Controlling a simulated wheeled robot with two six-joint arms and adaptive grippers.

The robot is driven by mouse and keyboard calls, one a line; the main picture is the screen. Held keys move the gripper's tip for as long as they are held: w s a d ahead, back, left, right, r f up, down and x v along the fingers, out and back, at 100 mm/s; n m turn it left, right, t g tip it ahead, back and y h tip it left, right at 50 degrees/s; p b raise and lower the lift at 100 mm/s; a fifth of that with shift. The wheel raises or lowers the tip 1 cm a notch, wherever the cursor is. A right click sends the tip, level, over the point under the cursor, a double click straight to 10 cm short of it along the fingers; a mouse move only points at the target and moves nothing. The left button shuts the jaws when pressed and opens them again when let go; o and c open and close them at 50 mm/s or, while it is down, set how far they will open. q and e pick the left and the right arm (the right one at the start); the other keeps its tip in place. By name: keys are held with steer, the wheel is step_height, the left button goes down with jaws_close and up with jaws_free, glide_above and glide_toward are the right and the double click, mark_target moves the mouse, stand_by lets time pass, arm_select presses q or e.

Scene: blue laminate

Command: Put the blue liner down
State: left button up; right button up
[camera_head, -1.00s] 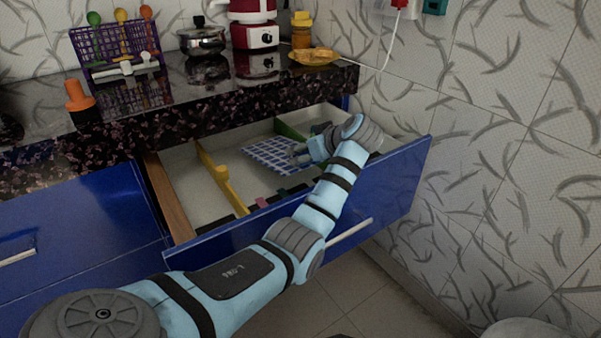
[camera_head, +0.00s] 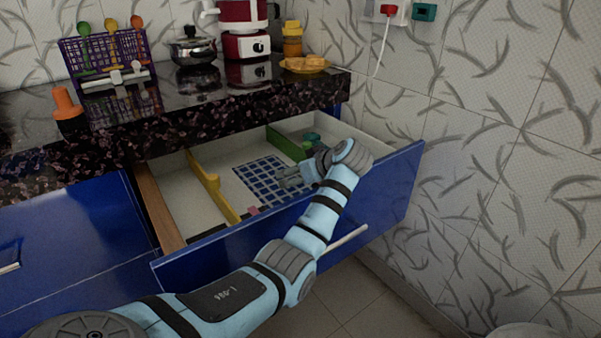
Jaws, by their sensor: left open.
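The blue liner (camera_head: 258,177), a blue and white checked sheet, lies flat on the floor of the open drawer (camera_head: 230,242), between a yellow divider (camera_head: 213,184) and a green divider (camera_head: 285,143). My left gripper (camera_head: 284,177) is open, over the right part of the liner. It hides some of that part. I cannot tell whether its fingertips touch the liner. My right gripper is not in view.
A brown wooden strip (camera_head: 158,205) lies at the drawer's left side. A small teal item (camera_head: 311,138) sits by the green divider. The dark counter (camera_head: 160,128) overhangs the drawer's back, and a tiled wall stands at right.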

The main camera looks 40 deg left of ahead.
arm_select(q)
steer(key=p+v, duration=0.4)
steer(key=v, duration=0.8)
steer(key=shift+r+p, duration=0.1)
steer(key=shift+p, duration=0.25)
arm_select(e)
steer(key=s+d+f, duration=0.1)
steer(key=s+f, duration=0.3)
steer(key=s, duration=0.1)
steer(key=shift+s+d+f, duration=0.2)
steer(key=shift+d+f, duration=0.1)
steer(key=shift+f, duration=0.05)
